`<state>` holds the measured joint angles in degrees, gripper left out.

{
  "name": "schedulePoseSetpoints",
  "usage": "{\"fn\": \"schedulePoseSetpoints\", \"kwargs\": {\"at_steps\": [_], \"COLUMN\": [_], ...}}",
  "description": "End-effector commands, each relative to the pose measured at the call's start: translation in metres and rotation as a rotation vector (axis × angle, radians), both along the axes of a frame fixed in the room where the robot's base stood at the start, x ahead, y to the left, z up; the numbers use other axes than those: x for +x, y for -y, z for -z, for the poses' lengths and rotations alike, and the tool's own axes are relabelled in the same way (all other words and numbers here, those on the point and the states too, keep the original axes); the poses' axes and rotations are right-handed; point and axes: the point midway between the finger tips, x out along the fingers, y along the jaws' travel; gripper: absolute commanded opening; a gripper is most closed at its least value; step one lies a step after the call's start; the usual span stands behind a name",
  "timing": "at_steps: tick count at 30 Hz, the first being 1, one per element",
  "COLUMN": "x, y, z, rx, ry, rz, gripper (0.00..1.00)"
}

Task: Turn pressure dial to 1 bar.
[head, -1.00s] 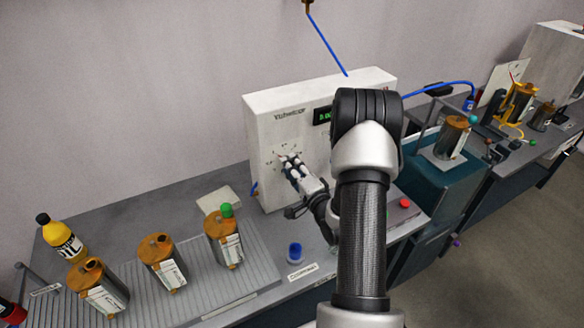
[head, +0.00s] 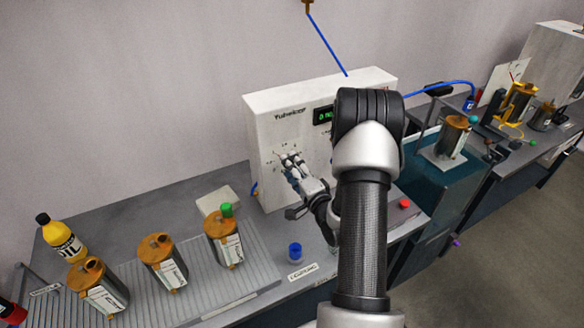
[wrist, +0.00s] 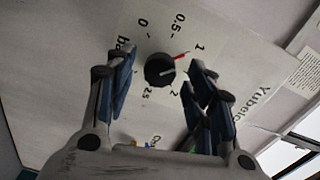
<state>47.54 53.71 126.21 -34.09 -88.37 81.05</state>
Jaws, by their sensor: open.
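The pressure dial (wrist: 159,70) is a round black knob on the white machine panel, with a red pointer. In the wrist view the pointer points up and right, toward the printed 1. My gripper (wrist: 161,58) is open, one finger on each side of the dial in this view. A gap shows between each finger and the knob; how far the fingertips are from the panel I cannot tell. In the head view my gripper (head: 289,157) is at the front of the white machine (head: 265,115) and hides the dial.
My arm covers part of the machine's front and its green display (head: 323,116). A blue-capped item (head: 295,252) stands on the bench below. Several copper-topped pumps (head: 162,262) stand on a ribbed mat at left, near a yellow oil bottle (head: 62,240).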

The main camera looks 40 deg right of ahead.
Motion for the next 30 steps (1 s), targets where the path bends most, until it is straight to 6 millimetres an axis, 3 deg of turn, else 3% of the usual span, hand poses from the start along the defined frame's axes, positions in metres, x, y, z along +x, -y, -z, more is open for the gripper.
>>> {"fn": "schedulePoseSetpoints", "kwargs": {"at_steps": [16,21,30], "x": [-0.098,-0.112,-0.113], "y": [-0.022,-0.026,-0.027], "z": [-0.002,-0.003,-0.003], "rx": [0.003,0.002,0.001], "ry": [-0.001,-0.001,-0.001], "rz": [0.005,0.002,0.001], "gripper": [0.49,0.49,0.49]}}
